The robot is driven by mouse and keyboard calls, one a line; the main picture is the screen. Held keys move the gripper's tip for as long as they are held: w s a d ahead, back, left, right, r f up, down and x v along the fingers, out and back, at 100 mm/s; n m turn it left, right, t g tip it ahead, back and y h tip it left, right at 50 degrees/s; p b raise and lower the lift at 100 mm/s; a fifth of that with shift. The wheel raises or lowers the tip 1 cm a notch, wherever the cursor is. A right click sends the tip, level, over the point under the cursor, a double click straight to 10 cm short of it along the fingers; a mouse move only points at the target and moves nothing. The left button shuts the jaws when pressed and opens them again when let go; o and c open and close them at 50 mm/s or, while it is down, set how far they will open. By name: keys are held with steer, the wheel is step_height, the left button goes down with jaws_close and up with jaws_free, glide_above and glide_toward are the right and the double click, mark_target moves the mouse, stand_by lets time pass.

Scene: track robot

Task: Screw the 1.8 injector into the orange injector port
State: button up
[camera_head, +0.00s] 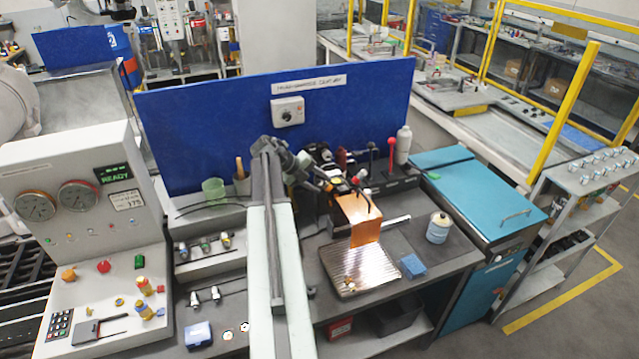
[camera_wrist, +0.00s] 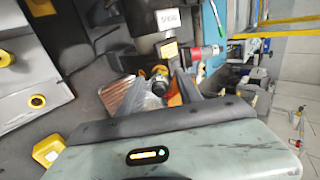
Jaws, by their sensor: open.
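My gripper (camera_head: 350,187) is open, at the end of my arm, above the back of the ribbed metal plate (camera_head: 345,282). A copper-orange panel (camera_head: 361,222) stands just below it. Several small injector-like parts lie on the left of the bench, including one in the rear row (camera_head: 205,244) and one in the front row (camera_head: 215,294). I cannot read a 1.8 mark on any. In the wrist view, an orange part (camera_wrist: 175,92) shows beside a metallic round fitting (camera_wrist: 159,80). I cannot tell whether it is the injector port. Nothing is clearly held between the fingers.
A blue backboard (camera_head: 220,120) stands behind the bench. A white bottle (camera_head: 438,228) and blue block (camera_head: 413,266) stand right of the plate. A gauge console (camera_head: 85,200) is at left and a teal cabinet (camera_head: 485,205) at right. My arm covers the bench's middle.

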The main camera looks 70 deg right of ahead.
steer(key=n, duration=1.2)
steer(key=shift+n, duration=1)
steer(key=n, duration=0.8)
steer(key=shift+n, duration=1.1)
